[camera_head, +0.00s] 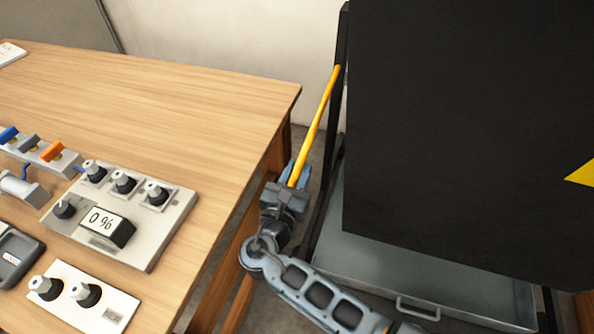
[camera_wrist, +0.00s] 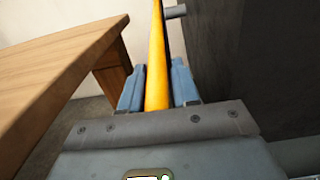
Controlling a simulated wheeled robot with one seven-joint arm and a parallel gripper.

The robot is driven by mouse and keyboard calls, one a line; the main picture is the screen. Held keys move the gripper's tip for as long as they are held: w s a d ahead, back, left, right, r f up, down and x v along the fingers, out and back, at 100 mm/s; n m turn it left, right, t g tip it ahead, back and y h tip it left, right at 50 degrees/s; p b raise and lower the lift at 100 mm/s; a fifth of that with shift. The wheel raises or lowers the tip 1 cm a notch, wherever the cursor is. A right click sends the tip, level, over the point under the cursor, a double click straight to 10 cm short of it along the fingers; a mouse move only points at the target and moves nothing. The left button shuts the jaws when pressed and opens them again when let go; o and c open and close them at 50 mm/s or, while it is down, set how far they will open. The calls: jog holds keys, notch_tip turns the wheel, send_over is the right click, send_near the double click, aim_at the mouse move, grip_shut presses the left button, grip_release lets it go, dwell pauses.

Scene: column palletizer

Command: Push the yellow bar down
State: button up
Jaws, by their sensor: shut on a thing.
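The yellow bar (camera_head: 319,121) is a long thin rod beside the left edge of a large black panel. In the head view it slants from upper right down to my gripper (camera_head: 297,174). My gripper is shut on the lower, near end of the bar. In the wrist view the bar (camera_wrist: 157,60) runs away from between the two blue-grey fingers (camera_wrist: 158,90), one on each side of it. The bar's near tip is hidden by the gripper body.
A wooden table (camera_head: 190,100) stands at left, its edge close to my gripper. It holds a control box (camera_head: 150,235) reading 0 % and several knobs and valves. The black panel (camera_head: 460,120) stands right, with a grey metal tray (camera_head: 400,265) below it.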

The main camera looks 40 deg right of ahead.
jog(key=shift+w+d+f+b, duration=0.1)
jog(key=shift+d+f+b, duration=0.1)
jog(key=shift+f+b, duration=0.55)
jog(key=shift+w+d+f+b, duration=0.15)
jog(key=shift+f+b, duration=0.15)
jog(key=shift+f, duration=0.7)
jog(key=shift+w+d+f+b, duration=0.15)
jog(key=shift+d+f+b, duration=0.1)
jog(key=shift+f+b, duration=0.55)
jog(key=shift+w+d+f+b, duration=0.2)
jog(key=shift+f+b, duration=0.25)
jog(key=shift+f, duration=0.6)
jog(key=shift+w+d+f+b, duration=0.15)
jog(key=shift+d+f+b, duration=0.1)
jog(key=shift+f+b, duration=0.55)
jog(key=o, duration=1)
jog(key=shift+f, duration=0.15)
jog(key=shift+c, duration=0.2)
jog(key=p+v, duration=0.3)
jog(key=v, duration=1)
